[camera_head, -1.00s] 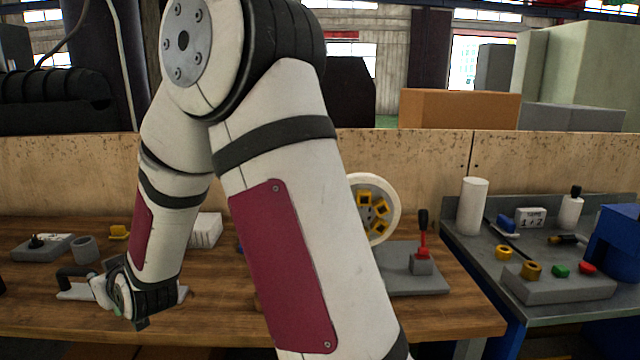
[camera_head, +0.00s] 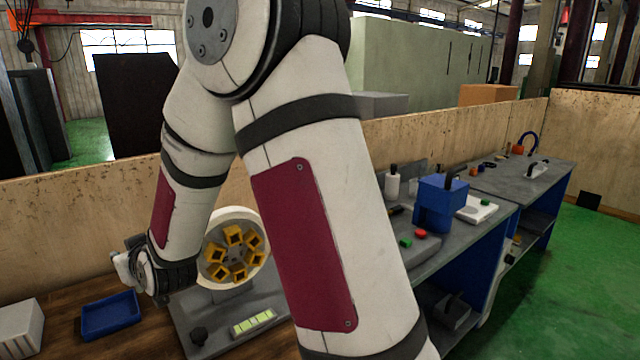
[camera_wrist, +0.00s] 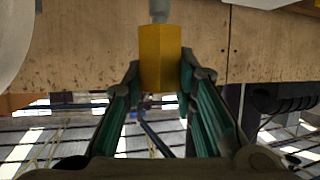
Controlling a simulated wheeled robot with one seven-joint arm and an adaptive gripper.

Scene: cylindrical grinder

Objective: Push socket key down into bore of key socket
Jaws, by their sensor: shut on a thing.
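My gripper (camera_wrist: 160,74) is shut on a yellow block-like piece with a grey round shank, which I take for the socket key (camera_wrist: 160,55). The piece sits between both fingertips in the wrist view, with bare wooden wall behind it. In the head view my gripper's end is at the left, beside the round holder, and the fingers and key are mostly hidden by my wrist. I cannot pick out the key socket or its bore in either current view.
A white round holder (camera_head: 211,270) with several yellow square pieces stands on a grey plate. A blue tray (camera_head: 110,315) and a white block (camera_head: 20,328) lie on the wooden bench. A grey bench with a blue box (camera_head: 440,205) is at right. Green floor (camera_head: 570,290) is clear.

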